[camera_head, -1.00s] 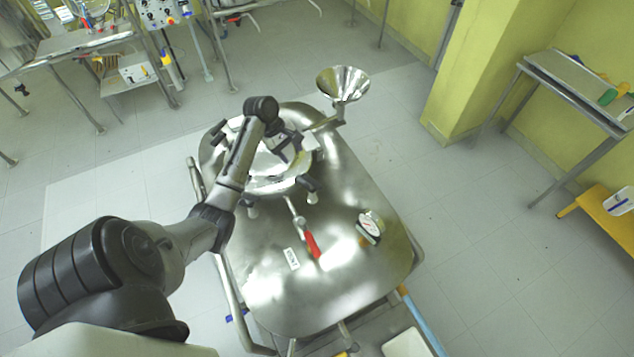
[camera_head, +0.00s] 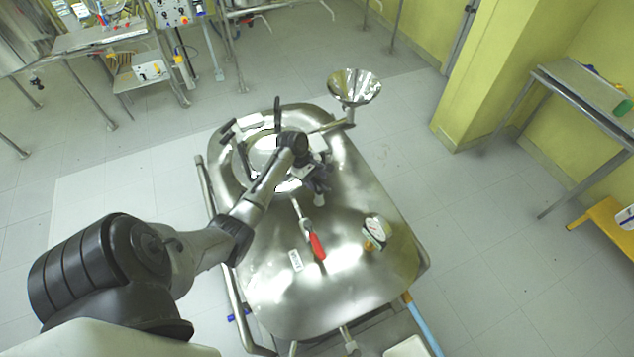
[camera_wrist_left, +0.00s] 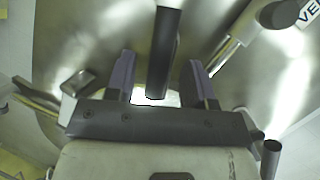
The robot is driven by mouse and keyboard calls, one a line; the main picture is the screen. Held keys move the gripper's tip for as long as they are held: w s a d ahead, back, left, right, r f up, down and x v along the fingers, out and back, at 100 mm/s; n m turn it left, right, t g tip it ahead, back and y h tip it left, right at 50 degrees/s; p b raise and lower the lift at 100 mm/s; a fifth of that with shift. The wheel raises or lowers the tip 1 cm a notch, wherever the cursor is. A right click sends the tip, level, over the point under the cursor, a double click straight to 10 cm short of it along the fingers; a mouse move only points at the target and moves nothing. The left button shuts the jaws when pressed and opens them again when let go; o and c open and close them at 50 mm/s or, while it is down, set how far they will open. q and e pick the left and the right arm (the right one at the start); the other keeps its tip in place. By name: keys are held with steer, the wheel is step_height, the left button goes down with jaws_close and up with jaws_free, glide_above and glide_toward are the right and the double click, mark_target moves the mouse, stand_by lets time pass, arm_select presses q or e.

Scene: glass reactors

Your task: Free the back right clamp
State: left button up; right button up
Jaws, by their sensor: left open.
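The round lid (camera_head: 262,152) on the steel vessel has black-handled clamps around its rim. One clamp (camera_head: 277,112) stands with its handle up at the back of the lid, and another (camera_head: 227,132) is at the back left. My left gripper (camera_head: 317,180) is at the right front edge of the lid, over a clamp there that it largely hides. In the left wrist view, a black clamp handle (camera_wrist_left: 164,50) lies between the two open purple fingers of my left gripper (camera_wrist_left: 160,78), with gaps on both sides. My right gripper is not in view.
A steel funnel (camera_head: 354,88) rises at the vessel's back right. A red-handled valve (camera_head: 316,246) and a gauge (camera_head: 374,230) stand on the vessel top in front of the lid. My left arm hides the lid's front left.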

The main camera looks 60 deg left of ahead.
arm_select(q)
steer(key=shift+x, duration=0.85)
steer(key=shift+c, duration=0.2)
jaws_close()
